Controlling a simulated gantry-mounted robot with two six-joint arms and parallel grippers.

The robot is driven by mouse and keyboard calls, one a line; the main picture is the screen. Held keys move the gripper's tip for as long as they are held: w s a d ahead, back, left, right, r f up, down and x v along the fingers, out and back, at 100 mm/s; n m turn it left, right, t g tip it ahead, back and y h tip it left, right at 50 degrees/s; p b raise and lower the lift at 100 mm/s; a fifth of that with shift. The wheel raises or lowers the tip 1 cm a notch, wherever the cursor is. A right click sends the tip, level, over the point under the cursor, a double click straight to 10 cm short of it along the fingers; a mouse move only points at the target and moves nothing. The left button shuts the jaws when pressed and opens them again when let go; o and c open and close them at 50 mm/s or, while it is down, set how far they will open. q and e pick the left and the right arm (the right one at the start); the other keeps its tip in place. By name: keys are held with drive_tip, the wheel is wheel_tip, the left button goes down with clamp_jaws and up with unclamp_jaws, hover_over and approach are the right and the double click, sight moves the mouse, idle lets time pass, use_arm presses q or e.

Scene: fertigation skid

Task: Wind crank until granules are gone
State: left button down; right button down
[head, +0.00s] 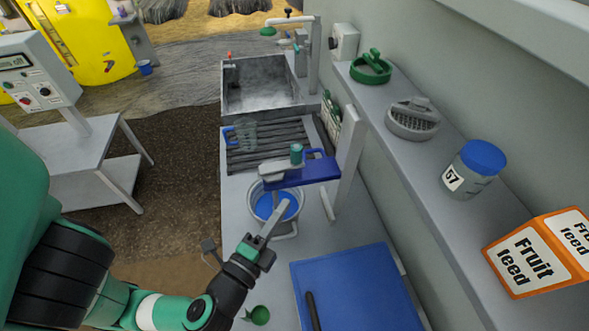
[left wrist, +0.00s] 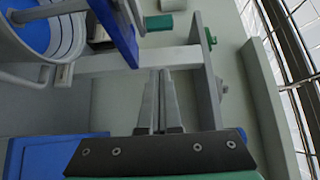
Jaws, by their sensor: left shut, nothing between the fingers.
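A stirrer or mixer stand has a blue arm (head: 312,170) on a grey post, with a grey crank and green knob (head: 296,153) on top. A metal bucket (head: 252,196) with blue contents (head: 268,206) stands under it. I cannot make out separate granules. My left gripper (head: 281,206) is shut and empty, its fingertips in front of the bucket's right side in the head view. In the left wrist view, the shut fingers (left wrist: 160,73) point toward the grey crossbar (left wrist: 140,60); the bucket (left wrist: 68,35) and blue arm (left wrist: 118,25) are at upper left. My right gripper is out of view.
A blue board (head: 350,290) with a dark-handled tool lies right of my left arm. A small green cup (head: 259,315) is near the front. A clear jug (head: 246,134) stands on the drainer by the sink (head: 262,82). The shelf holds a jar (head: 470,170) and a Fruit feed box (head: 535,255).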

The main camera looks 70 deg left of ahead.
sight(281, 162)
use_arm(q)
drive_tip(key=w+a+p, duration=0.3)
drive_tip(key=w+a, duration=0.3)
drive_tip(key=a, duration=0.3)
drive_tip(key=shift+w+a, duration=0.3)
drive_tip(key=shift+a, duration=0.1)
